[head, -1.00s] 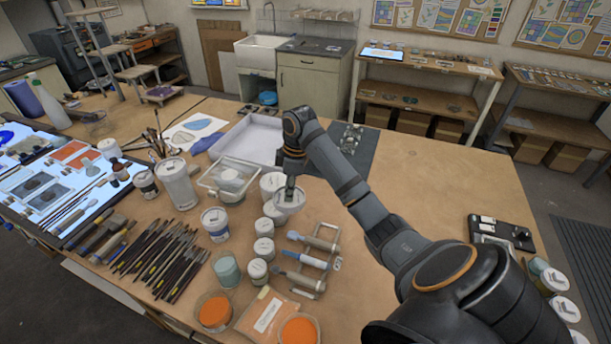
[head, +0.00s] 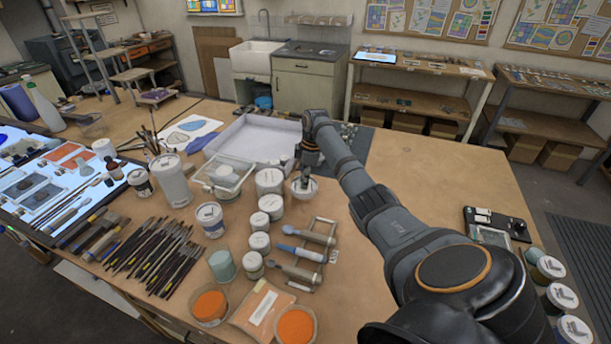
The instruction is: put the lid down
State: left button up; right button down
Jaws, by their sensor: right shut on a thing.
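My right gripper (head: 304,180) points down near the middle of the table and is shut on a round white lid (head: 304,190). The lid is just right of a large white jar (head: 269,181). The gripper hides part of the lid, and I cannot tell whether it touches the table. My left gripper is not in view.
Several small white jars (head: 260,243) stand in front of the lid, with a rack of tools (head: 303,255) to their right. A clear container (head: 222,176) and a pale tray (head: 255,135) are left and behind.

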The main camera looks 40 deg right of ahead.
jog(key=shift+w+d+f, duration=0.2)
jog(key=shift+f, duration=0.15)
jog(key=shift+d+f+p, duration=0.1)
jog(key=shift+f+p, duration=0.25)
notch_tip(320, 180, down, 2)
jog(key=shift+s+f+p, duration=0.1)
jog(key=shift+p, duration=0.4)
jog(key=shift+f, duration=0.4)
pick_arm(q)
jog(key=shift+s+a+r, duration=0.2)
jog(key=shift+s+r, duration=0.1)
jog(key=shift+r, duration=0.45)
pick_arm(e)
jog(key=c, duration=1.2)
grip_release()
jog(key=shift+r, duration=0.1)
